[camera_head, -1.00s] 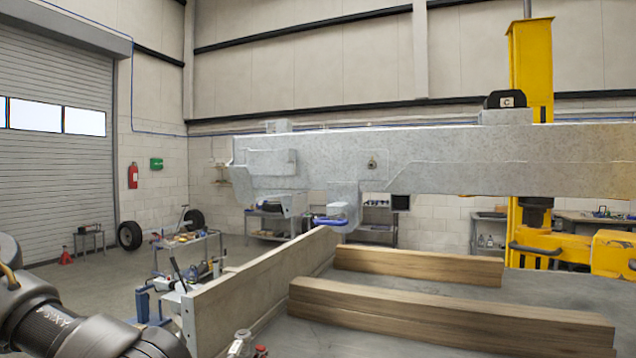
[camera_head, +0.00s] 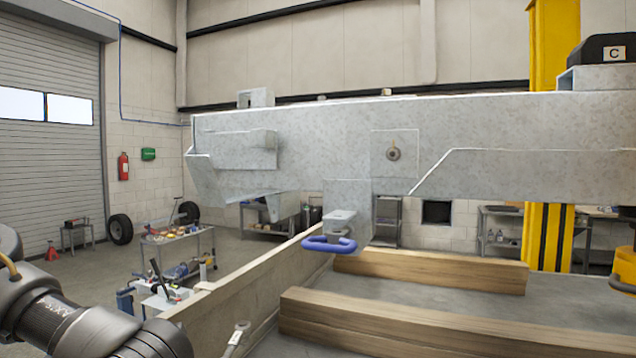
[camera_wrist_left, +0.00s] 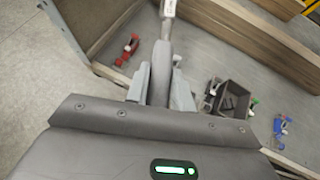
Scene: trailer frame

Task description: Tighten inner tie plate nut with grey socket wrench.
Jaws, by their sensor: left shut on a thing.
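A round nut or bolt head (camera_head: 393,153) sits in the middle of a square tie plate (camera_head: 380,177) on the side of the grey steel beam (camera_head: 310,128). In the left wrist view my left gripper (camera_wrist_left: 162,88) is shut on the dark grey handle of the socket wrench (camera_wrist_left: 162,62). The wrench points away from the jaws, and its paler end is cut off at the top edge. In the head view only the wrench's silver end (camera_head: 238,336) shows, low and well below the nut, apart from the beam. My right gripper is not in view.
A blue handle (camera_head: 329,244) sticks out under the beam. Wooden beams (camera_head: 400,325) lie on the grey bed behind a side board (camera_head: 235,300). The wrist view shows a dark bin (camera_wrist_left: 232,97), a red tool (camera_wrist_left: 128,50) and a blue tool (camera_wrist_left: 282,127) below.

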